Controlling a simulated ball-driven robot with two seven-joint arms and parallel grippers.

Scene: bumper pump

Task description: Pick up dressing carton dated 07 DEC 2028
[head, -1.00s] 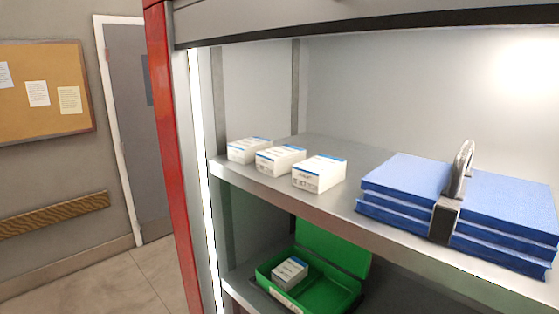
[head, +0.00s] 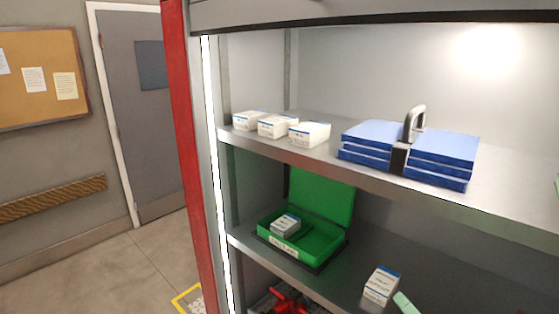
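Three white cartons with blue edges stand in a row on the upper shelf: a left one (head: 249,120), a middle one (head: 278,126) and a right one (head: 310,134). Another such carton (head: 285,224) lies in the open green box (head: 330,243) on the shelf below. One more (head: 380,286) stands on that lower shelf to the right, near a pale green piece. The print on all of them is too small to read, so I cannot tell which bears 07 DEC 2028. Neither of my grippers is in view.
A strapped stack of blue packs (head: 447,150) with a grey handle sits right of the cartons on the upper shelf (head: 500,200). A red upright (head: 186,150) borders the cabinet at left. Red items (head: 290,302) show below. Open floor (head: 100,270) lies at left.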

